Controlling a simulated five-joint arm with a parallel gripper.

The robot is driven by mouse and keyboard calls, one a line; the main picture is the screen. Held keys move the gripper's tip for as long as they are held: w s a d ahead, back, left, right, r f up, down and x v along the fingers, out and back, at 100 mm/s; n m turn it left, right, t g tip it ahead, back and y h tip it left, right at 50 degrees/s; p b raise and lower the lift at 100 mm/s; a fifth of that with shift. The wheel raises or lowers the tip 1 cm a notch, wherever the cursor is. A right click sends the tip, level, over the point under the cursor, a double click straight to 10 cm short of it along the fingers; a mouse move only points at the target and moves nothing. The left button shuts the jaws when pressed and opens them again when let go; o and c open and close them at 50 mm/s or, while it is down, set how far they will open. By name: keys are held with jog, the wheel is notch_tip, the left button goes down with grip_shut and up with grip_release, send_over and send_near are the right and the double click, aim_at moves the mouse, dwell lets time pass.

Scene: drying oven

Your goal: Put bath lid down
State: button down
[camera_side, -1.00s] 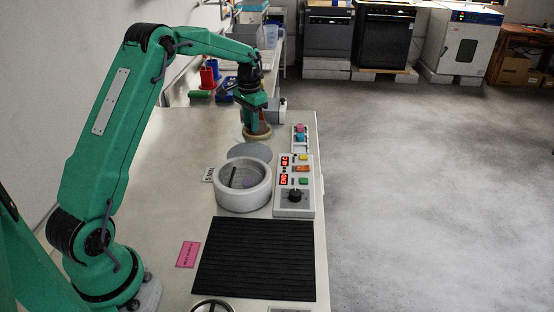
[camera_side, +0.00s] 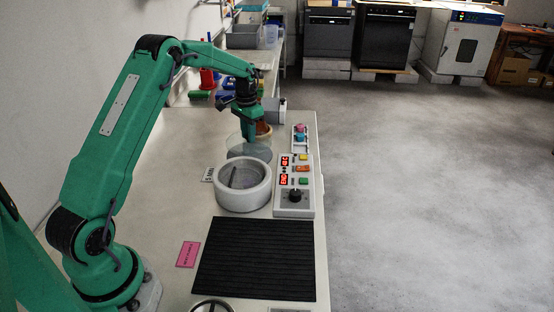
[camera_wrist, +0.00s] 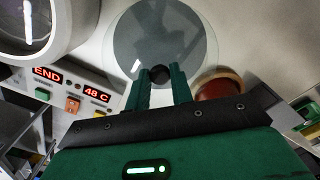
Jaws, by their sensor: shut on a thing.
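The bath lid (camera_side: 236,142) is a clear glass disc with a black knob (camera_wrist: 160,74). My gripper (camera_side: 248,140) is shut on the knob, which shows between the fingertips in the wrist view. The lid is over a flat grey disc (camera_wrist: 150,35) on the bench behind the bath. I cannot tell whether the lid touches the grey disc or is just above it. The bath (camera_side: 258,197) is a round pale vessel, open at the top, with a dark bar across its inside. Its rim also shows in the wrist view (camera_wrist: 75,38).
A control box (camera_side: 306,205) with red displays, reading END and 48 C in the wrist view, stands right of the bath. A brown bowl (camera_wrist: 222,84) is close to the right of my gripper. A black ribbed mat (camera_side: 255,260) lies in front of the bath.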

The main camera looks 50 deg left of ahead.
jog(key=shift+f, duration=0.1)
jog(key=shift+f, duration=1.85)
jog(key=shift+f, duration=0.15)
jog(key=c, duration=1.2)
grip_release()
jog(key=shift+c, duration=0.2)
notch_tip(320, 180, up, 12)
jog(key=shift+f, duration=0.15)
jog(key=shift+r, duration=0.3)
